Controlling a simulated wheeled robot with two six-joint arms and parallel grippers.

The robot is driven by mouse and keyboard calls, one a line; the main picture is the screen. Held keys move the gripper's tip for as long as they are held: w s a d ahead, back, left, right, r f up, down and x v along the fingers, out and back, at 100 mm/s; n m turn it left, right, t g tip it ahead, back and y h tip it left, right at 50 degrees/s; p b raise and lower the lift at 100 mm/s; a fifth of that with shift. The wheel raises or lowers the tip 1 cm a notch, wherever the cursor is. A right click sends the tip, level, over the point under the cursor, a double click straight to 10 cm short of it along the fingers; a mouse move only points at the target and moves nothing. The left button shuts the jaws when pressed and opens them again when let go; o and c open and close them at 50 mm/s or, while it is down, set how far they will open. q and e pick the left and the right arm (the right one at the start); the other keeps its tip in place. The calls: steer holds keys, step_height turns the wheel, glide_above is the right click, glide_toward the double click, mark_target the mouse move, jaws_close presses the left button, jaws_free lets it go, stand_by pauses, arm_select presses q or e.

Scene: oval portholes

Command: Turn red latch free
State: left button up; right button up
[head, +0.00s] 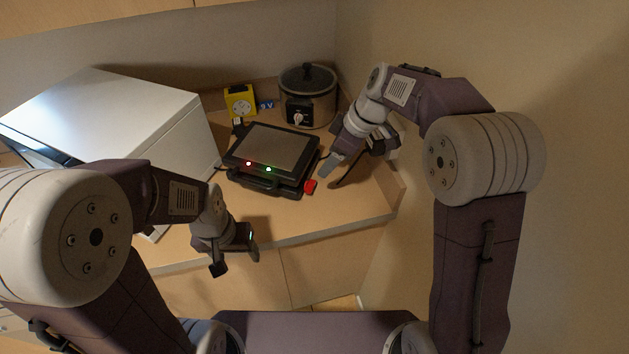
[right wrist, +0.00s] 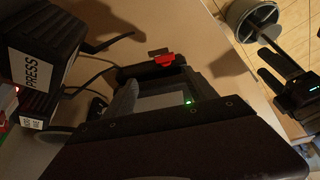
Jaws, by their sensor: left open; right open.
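The black press (head: 272,157) sits on the wooden counter, with a red and a green light on its front. The red latch (head: 310,186) is at its front right corner; it also shows in the right wrist view (right wrist: 164,59). My right gripper (head: 335,175) is open, just to the right of the press and close to the latch, with a visible gap and nothing held. My left gripper (head: 236,258) is open and empty, in front of the counter edge, away from the press. It is also at the right of the right wrist view (right wrist: 285,72).
A slow cooker (head: 308,98) stands behind the press at the wall. A yellow box (head: 240,101) and a blue tag (head: 266,105) are beside it. A large white appliance (head: 120,115) stands at left. The counter (head: 360,207) is bare at front right.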

mark_target(311, 185)
steer(key=x, duration=0.7)
steer(key=s+x, duration=0.1)
steer(key=x, duration=0.3)
steer(key=shift+s+f, duration=0.1)
steer(key=shift+p, duration=0.3)
steer(key=c, duration=1.4)
steer(key=shift+w+r+g+p, duration=0.25)
steer(key=shift+g+p, duration=0.45)
steer(key=shift+p, duration=0.2)
steer(key=shift+w+d+f+g+y+p, duration=0.15)
steer(key=shift+g+y+p, duration=0.25)
steer(key=shift+g+p, duration=0.4)
steer(key=shift+f, duration=0.1)
steer(key=o, duration=1.4)
